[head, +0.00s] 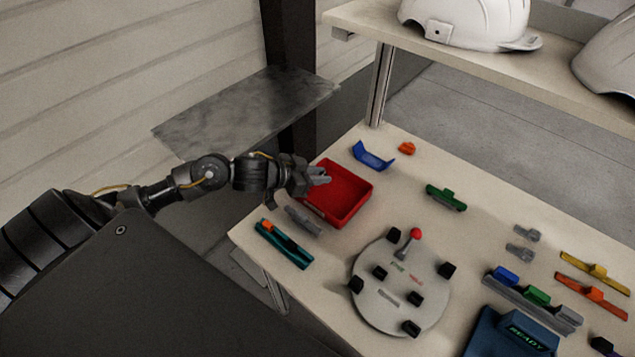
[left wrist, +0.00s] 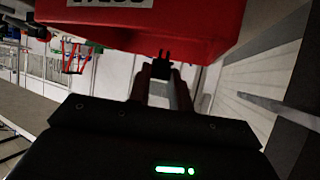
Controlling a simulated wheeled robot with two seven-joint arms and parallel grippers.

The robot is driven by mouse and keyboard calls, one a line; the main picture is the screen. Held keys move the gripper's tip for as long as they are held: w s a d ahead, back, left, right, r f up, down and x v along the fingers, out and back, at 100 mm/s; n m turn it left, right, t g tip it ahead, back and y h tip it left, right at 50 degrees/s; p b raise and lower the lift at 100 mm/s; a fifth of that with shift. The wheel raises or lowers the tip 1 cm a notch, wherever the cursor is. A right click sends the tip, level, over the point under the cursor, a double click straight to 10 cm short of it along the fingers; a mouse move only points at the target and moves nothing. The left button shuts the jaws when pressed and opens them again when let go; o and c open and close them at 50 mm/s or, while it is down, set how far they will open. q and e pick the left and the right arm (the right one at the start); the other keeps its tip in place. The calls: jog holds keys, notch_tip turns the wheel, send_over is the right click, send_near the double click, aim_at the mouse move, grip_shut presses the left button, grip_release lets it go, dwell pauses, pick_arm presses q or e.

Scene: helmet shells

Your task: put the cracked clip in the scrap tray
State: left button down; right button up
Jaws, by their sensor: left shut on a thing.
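The red tray (head: 346,211) stands near the table's left back edge. In the left wrist view its red wall (left wrist: 220,25) fills the top, with a partly cut-off white label. My left gripper (head: 317,177) is at the tray's back left rim, its tips over the inside. In the left wrist view the gripper (left wrist: 160,82) is shut on a small dark clip (left wrist: 161,66) with two prongs. I cannot make out a crack on it. The tray's visible floor looks empty in the head view. My right gripper is not in view.
A round grey fixture (head: 388,312) with black posts and a red-knobbed lever stands in front of the tray. A blue bracket (head: 373,155) lies behind it, a teal holder (head: 284,245) at front left. Two grey clips (head: 526,233) lie at right. White helmets sit on the shelf (head: 500,62).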

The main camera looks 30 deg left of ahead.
aim_at(318, 192)
pick_arm(q)
jog(key=shift+w+a+f, duration=0.1)
jog(key=shift+w+f, duration=0.1)
jog(key=shift+f, duration=1.6)
jog(key=shift+f, duration=0.1)
jog(key=c, duration=1.6)
grip_release()
jog(key=shift+o, duration=0.2)
jog(key=shift+s+a+r, duration=0.1)
jog(key=shift+s+r, duration=0.05)
jog(key=shift+r, duration=0.05)
jog(key=v, duration=1)
jog(key=shift+s, duration=0.15)
jog(key=shift+s+a+r, duration=0.3)
jog(key=shift+s+r, duration=0.05)
jog(key=shift+s, duration=0.15)
